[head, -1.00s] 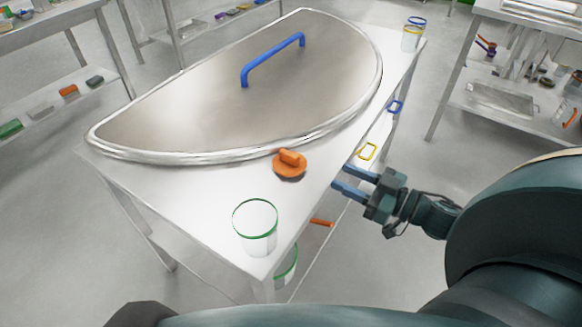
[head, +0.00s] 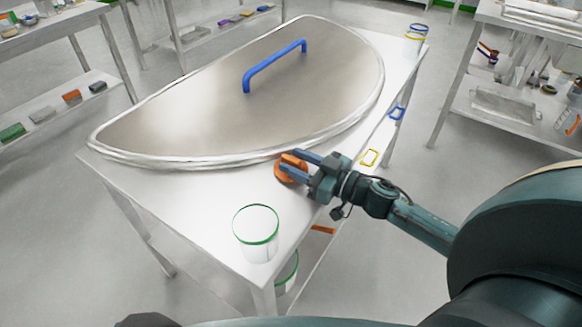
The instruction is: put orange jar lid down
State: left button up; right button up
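The orange jar lid (head: 284,172), a disc with a raised grip on top, lies on the white table (head: 180,200) beside the rim of the big steel cover. My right gripper (head: 297,165) reaches it from the right. Its two blue fingers are apart, one on each side of the raised grip, and hide part of the lid. I see no clear sign that they press on it. A clear jar with a green rim (head: 257,240) stands without a lid near the table's front corner. My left gripper is not in view.
The half-round steel cover (head: 190,115) with a blue handle (head: 272,68) fills most of the tabletop. Jars with blue and yellow rims (head: 414,42) stand at the far right corner. Bare tabletop lies left of the green-rimmed jar.

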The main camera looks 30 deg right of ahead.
jog(key=shift+w, duration=0.15)
grip_shut()
dwell(0.4)
